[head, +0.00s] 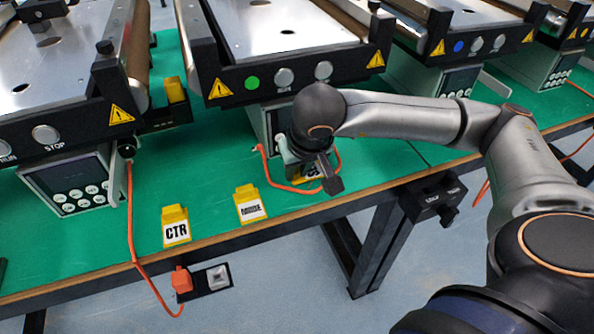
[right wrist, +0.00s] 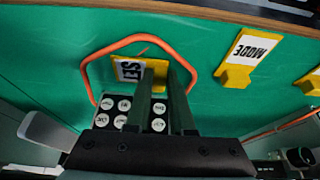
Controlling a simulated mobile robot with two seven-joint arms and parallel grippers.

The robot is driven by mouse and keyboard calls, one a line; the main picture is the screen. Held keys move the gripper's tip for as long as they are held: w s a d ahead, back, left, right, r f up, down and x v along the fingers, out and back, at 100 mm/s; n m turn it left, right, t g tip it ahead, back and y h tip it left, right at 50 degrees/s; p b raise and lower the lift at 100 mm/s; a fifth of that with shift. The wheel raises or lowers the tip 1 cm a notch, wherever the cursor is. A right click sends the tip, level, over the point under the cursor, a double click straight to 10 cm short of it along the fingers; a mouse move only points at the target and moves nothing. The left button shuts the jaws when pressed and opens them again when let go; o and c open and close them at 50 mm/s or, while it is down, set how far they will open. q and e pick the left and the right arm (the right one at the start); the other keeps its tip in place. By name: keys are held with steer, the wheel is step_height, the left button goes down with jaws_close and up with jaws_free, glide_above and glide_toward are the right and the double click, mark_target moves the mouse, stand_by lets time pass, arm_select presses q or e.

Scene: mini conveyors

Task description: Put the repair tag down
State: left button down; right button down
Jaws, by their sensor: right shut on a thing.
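My right gripper (head: 318,172) is low over the green bench top, near its front edge. It is shut on a yellow tag (head: 303,181) with a white label, mostly hidden by the gripper in the head view. In the right wrist view the tag (right wrist: 130,69) shows at the fingertips (right wrist: 163,80), its label only partly readable. I cannot tell whether the tag touches the bench. An orange cable (right wrist: 88,72) loops around the tag and the fingers. My left gripper is not in view.
Two other yellow tags stand to the left along the front edge, one marked MODE (head: 250,207) and one marked CTR (head: 175,229). Mini conveyors (head: 270,25) with control boxes (head: 72,182) stand behind. A socket (head: 217,278) hangs below the edge.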

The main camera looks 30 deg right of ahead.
steer(key=shift+f, duration=0.3)
steer(key=c, duration=0.8)
jaws_free()
steer(key=shift+r, duration=0.25)
steer(key=p+v, duration=0.2)
steer(key=v, duration=0.9)
steer(key=shift+s+r, duration=0.2)
steer(key=shift+r, duration=0.2)
steer(key=shift+s, duration=0.1)
